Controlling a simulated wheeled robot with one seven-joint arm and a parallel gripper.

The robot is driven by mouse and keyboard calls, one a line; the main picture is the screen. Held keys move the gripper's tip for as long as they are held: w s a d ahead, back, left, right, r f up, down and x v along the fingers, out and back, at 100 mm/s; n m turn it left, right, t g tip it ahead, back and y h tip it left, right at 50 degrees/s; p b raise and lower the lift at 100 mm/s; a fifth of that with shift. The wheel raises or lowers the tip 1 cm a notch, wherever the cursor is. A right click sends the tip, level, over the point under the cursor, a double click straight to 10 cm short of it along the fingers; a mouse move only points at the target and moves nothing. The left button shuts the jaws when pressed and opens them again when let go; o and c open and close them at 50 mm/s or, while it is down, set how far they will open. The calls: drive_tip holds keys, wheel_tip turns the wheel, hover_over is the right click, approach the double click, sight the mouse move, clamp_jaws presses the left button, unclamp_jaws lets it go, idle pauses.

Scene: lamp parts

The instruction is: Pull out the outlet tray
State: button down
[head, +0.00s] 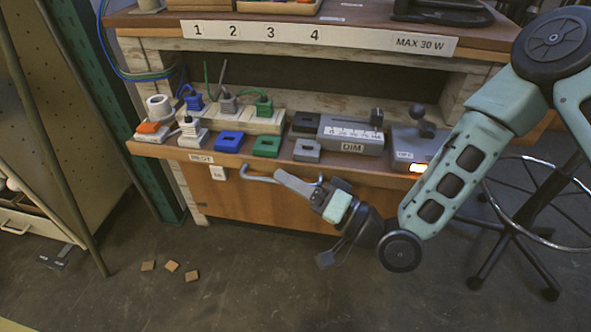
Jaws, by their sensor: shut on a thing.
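The outlet tray (270,161) is a wide brown wooden shelf under the bench top. Its front edge sits forward of the pale wooden bench frame. A grey bar handle (258,179) runs along its front. My gripper (282,176) reaches in from the right and is shut on the handle. The fingertips partly hide the bar, so their exact contact is hard to see. On the tray are blue, green, grey and black blocks, a grey DIM box (350,137), plugs with cords, and a grey box with a knob (415,146) at the right.
The bench top (320,33) overhangs the tray, with labels 1 to 4 and MAX 30 W. A stool (515,225) stands at the right. A pegboard cabinet (85,110) is at the left. Small brown pieces (172,266) lie on the floor. The floor before the bench is otherwise mostly clear.

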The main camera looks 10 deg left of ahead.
drive_tip(key=shift+s, duration=0.25)
drive_tip(key=c, duration=1.8)
unclamp_jaws()
drive_tip(key=shift+d, duration=0.1)
drive_tip(key=p+v, duration=0.2)
drive_tip(key=v, duration=1.5)
drive_tip(key=shift+s+d, duration=0.1)
